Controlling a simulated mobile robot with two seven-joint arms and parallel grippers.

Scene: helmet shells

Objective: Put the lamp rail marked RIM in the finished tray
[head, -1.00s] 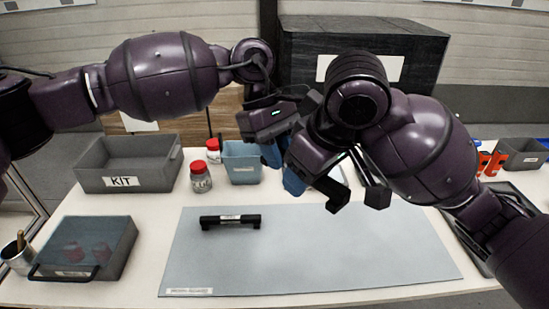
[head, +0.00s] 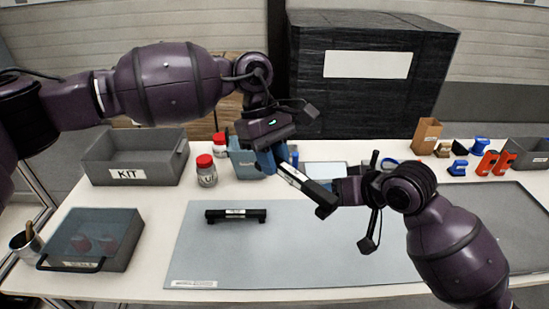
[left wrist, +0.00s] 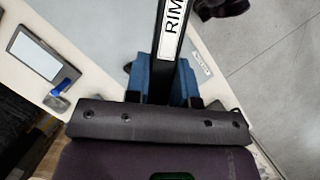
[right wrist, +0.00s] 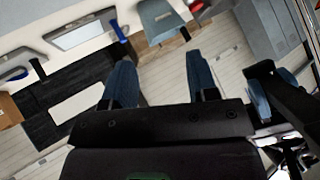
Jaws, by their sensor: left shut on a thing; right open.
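The black lamp rail marked RIM (head: 303,184) is in my left gripper (head: 272,158), above the back of the mat, tilted down to the right. Its white RIM label shows in the left wrist view (left wrist: 172,20), between the blue fingers. My right gripper (right wrist: 160,82) is open and empty; its fingers are apart in the right wrist view. In the head view it is just right of the rail, its fingertips hidden. A second black rail (head: 236,215) lies on the mat, its label too small to read. A low dark grey tray (head: 520,235) lies at the right; I see no readable label.
A grey KIT bin (head: 135,172) stands at the back left, beside red-lidded jars (head: 206,172). A lidded grey box (head: 90,240) is at the front left. Red clamps (head: 493,163) and a cardboard box (head: 427,135) are at the back right. The grey mat (head: 300,255) is mostly clear.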

